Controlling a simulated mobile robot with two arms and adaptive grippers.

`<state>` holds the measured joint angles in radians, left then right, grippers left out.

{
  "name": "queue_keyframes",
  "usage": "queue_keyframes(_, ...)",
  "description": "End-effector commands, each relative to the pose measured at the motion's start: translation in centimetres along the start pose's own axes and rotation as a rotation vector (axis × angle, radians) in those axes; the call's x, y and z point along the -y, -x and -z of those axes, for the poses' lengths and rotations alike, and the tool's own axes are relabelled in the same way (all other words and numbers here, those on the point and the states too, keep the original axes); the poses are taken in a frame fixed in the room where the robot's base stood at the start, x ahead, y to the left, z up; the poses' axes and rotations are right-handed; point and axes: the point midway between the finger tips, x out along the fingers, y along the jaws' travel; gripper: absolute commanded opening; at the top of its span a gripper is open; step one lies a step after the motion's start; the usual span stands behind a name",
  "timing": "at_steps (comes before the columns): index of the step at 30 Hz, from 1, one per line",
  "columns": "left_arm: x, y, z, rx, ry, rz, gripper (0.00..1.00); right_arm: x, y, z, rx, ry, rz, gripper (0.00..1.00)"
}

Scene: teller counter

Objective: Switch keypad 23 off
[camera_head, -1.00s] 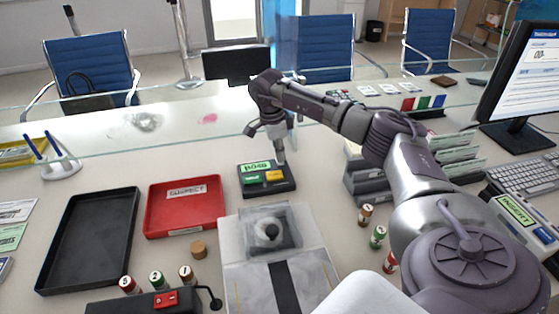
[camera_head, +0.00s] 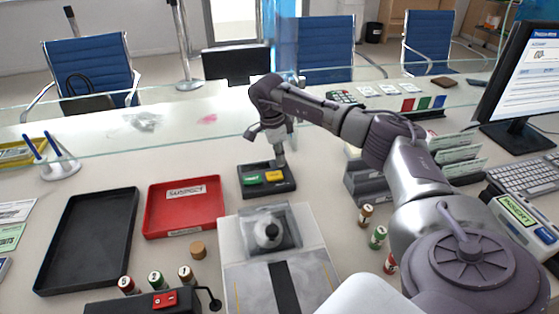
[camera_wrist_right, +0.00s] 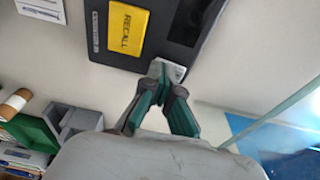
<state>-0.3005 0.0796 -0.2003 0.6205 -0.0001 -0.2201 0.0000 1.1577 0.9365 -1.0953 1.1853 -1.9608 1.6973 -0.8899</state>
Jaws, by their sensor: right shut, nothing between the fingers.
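The keypad (camera_head: 250,190) is a black box with a green button, a yellow button and a dark display strip, lying flat on the counter. The right wrist view shows part of the keypad (camera_wrist_right: 98,42) at the top, with its yellow RECALL button (camera_wrist_right: 128,30). Its small side label is too blurred to read as 23. My right gripper (camera_head: 280,161) is shut and empty, pointing down at the keypad's back right corner. In the right wrist view its fingertips (camera_wrist_right: 163,76) are at a small pale grey part at the keypad's edge, partly hiding it; contact is unclear.
A red tray (camera_head: 152,230) and a black tray (camera_head: 55,285) lie to the left. A grey-white device (camera_head: 235,285) stands in front of the keypad. A glass pane crosses behind it. Small capped rolls stand right of the device.

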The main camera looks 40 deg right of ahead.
Motion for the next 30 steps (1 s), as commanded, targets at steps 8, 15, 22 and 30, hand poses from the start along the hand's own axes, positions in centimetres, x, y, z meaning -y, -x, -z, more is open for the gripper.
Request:
queue_keyframes(8, 0.0, 1.9, 0.2, 0.0, 0.0, 0.0, 0.0, 0.0, 2.0, 0.3, -0.001, 0.0, -0.001, 0.0)
queue_keyframes(15, 0.1, 3.6, 0.3, 0.0, 0.0, 0.0, 0.0, 0.0, 4.0, 0.6, -0.001, 0.0, -0.001, 0.0)
queue_keyframes(22, 0.1, 5.2, 0.5, 0.0, 0.0, 0.0, 0.0, 0.0, 5.8, 0.9, -0.001, 0.0, -0.001, 0.0)
queue_keyframes(30, 0.1, 6.2, 0.6, 0.0, 0.001, 0.0, 0.0, 0.0, 6.9, 1.1, -0.001, 0.0, -0.001, 0.0)
